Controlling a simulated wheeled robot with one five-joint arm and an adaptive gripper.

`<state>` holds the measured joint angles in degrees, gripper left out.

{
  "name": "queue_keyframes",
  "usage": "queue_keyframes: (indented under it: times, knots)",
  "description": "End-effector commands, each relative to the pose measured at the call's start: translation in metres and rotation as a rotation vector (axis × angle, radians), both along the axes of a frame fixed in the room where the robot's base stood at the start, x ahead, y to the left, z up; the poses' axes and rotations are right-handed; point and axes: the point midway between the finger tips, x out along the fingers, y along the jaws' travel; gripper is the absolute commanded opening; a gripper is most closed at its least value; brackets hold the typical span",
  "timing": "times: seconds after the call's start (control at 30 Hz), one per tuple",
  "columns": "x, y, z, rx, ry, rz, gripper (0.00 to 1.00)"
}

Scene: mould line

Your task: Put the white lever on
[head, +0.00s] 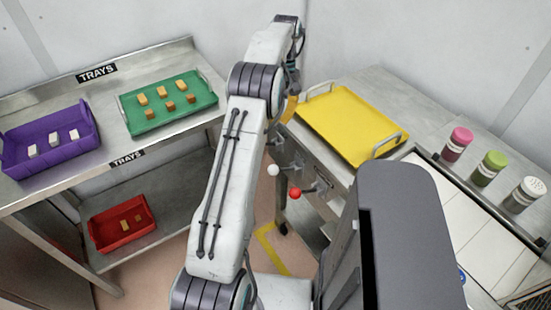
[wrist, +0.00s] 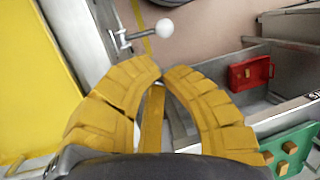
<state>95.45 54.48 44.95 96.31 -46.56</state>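The white lever has a white ball knob (head: 273,169) on a grey stem and stands out from the front of the metal cabinet. The white knob (wrist: 165,28) and its stem show ahead of my gripper in the wrist view. My gripper (wrist: 159,66) has yellow-orange fingers curved inward, with the tips nearly together and nothing held between them. The fingertips are apart from the knob. In the head view my gripper (head: 290,108) is partly hidden behind my arm, above the levers and beside the cabinet.
A lever with a red knob (head: 295,192) sits close to the white one. A yellow tray (head: 350,122) lies on the cabinet top. A purple tray (head: 48,160), green tray (head: 168,118) and red tray (head: 122,240) are on the left shelves. Several jars stand at the right.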

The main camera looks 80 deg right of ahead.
Motion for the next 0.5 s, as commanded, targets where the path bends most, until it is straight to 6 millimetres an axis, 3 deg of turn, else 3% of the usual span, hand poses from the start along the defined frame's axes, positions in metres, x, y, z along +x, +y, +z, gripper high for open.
queue_keyframes:
  times: [0.27, 0.5]
  knots:
    - [0.001, 0.004, -0.013, 0.003, 0.000, 0.000, 0.00]
    - [0.001, 0.012, -0.042, 0.004, 0.000, 0.000, 0.00]
